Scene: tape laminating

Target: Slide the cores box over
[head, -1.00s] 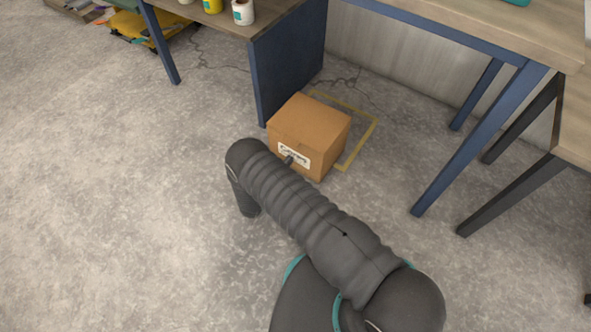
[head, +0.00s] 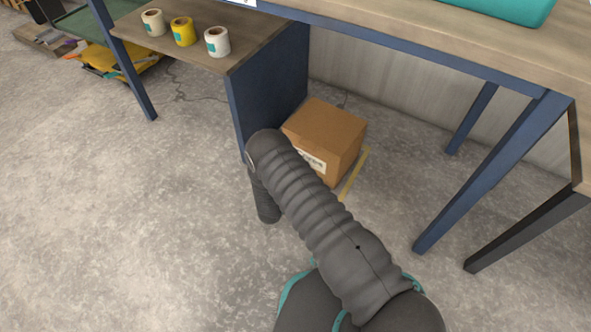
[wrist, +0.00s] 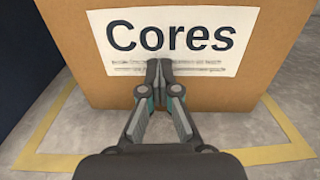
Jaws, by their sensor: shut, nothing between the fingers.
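The cores box (head: 328,135) is a brown cardboard box standing on the floor under the table, beside a dark blue panel. Its front carries a white label reading "Cores", which fills the upper part of the wrist view (wrist: 172,40). My gripper (wrist: 159,62) is shut and empty, with its fingertips at the lower edge of the label, touching or very close to the box front. Yellow tape (wrist: 45,130) marks a rectangle on the floor, and the box stands within its far part. In the head view my arm hides the gripper and the box's lower left front.
The dark blue panel (head: 265,100) stands close on the box's left. Table legs (head: 490,175) rise to the right. Several tape rolls, including a yellow one (head: 183,31), stand on the shelf above. The floor at the left (head: 100,220) is clear.

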